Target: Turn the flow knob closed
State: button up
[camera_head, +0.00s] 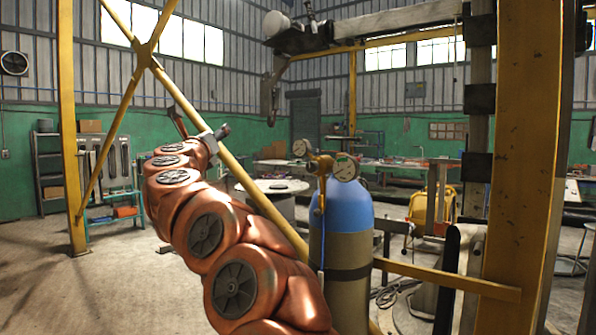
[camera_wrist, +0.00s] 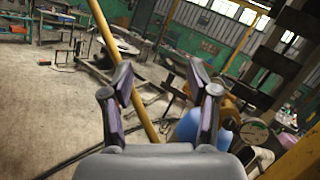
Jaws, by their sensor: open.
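A blue-topped gas cylinder (camera_head: 341,230) stands upright right of centre in the head view. A brass regulator (camera_head: 321,165) with two round gauges (camera_head: 345,167) sits on its top. I cannot clearly pick out the flow knob among the brass parts. My gripper (camera_head: 200,128) is left of the regulator and higher in the picture, apart from it. In the wrist view my gripper (camera_wrist: 160,78) has its fingers spread with nothing between them. The blue cylinder (camera_wrist: 190,126) and a gauge (camera_wrist: 255,134) show at lower right there, partly behind the right finger.
A yellow diagonal brace (camera_head: 265,202) runs behind my arm towards the cylinder. A thick yellow post (camera_head: 520,180) stands to the right, with a low yellow rail (camera_head: 450,279) joining it. A round table (camera_head: 272,186) stands behind. Open floor (camera_head: 110,290) lies at left.

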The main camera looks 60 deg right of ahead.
jog(key=s+d+f+m+g, duration=0.5)
jog(key=s+d+m+g, duration=0.3)
jog(key=s, duration=0.1)
jog(key=m+g+y, duration=0.2)
jog(key=m+g, duration=0.2)
send_near(310, 167)
jog(key=w+x, duration=0.1)
jog(key=x, duration=0.2)
jog(key=shift+s+p+x, duration=0.2)
jog(key=shift+p+x, duration=0.45)
jog(key=shift+x, duration=1.25)
jog(key=shift+s+p+x, duration=0.2)
jog(key=shift+p+x, duration=0.45)
jog(key=shift+x, duration=1.2)
jog(key=shift+a+f, duration=0.1)
grip_shut()
